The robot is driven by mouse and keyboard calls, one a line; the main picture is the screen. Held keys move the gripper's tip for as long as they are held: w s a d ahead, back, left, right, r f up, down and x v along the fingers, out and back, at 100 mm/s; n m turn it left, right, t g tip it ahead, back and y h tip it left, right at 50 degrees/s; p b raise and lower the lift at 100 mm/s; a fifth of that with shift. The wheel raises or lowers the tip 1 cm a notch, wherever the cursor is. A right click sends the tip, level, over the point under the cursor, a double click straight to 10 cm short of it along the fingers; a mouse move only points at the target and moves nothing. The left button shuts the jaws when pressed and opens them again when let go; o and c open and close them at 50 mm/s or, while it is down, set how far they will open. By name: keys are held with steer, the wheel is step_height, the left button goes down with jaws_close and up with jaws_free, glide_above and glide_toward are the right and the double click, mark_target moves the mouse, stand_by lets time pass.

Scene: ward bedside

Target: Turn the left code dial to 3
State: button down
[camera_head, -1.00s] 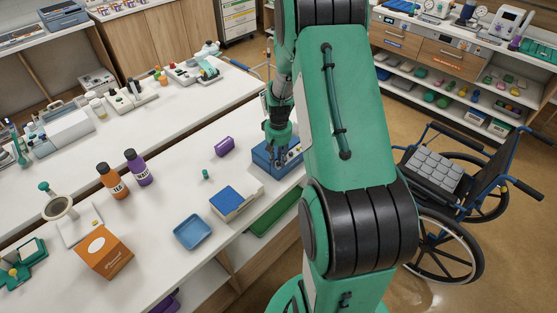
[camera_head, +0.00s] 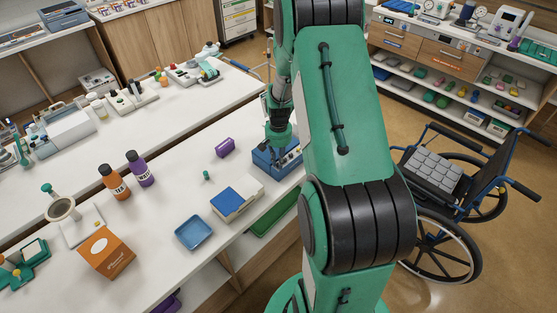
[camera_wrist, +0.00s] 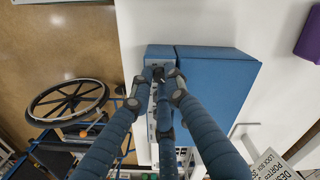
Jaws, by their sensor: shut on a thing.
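The blue lock box (camera_head: 266,160) stands on the white counter, partly behind my arm in the head view. In the wrist view its blue lid (camera_wrist: 215,90) lies to the right of a narrow pale panel (camera_wrist: 153,108). My gripper (camera_wrist: 160,78) has its fingertips closed together at the upper end of this panel, around a small dark code dial (camera_wrist: 158,73). The fingers hide most of the dial, and its number cannot be read. In the head view my gripper (camera_head: 281,154) reaches down to the box.
A blue-and-white box (camera_head: 237,200), a blue tray (camera_head: 194,233) and a purple object (camera_head: 225,147) are on the counter nearby. Orange (camera_head: 114,182) and purple (camera_head: 139,168) bottles stand further left. A wheelchair (camera_head: 440,180) is on the floor at right.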

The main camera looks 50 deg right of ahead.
stand_by(0.3)
steer(key=c, duration=1.9)
jaws_free()
steer(key=shift+c, duration=0.2)
steer(key=n+b, duration=0.2)
steer(key=n, duration=0.2)
step_height(320, 180, up, 14)
steer(key=p, duration=0.3)
steer(key=a+r+n+t+p, duration=0.1)
steer(key=a+r+n+p, duration=0.1)
steer(key=a+r+n, duration=1.1)
steer(key=shift+s+a+r+n+t+h+p, duration=0.15)
steer(key=shift+a+r+n+t+h+p, duration=0.25)
steer(key=shift+n, duration=1)
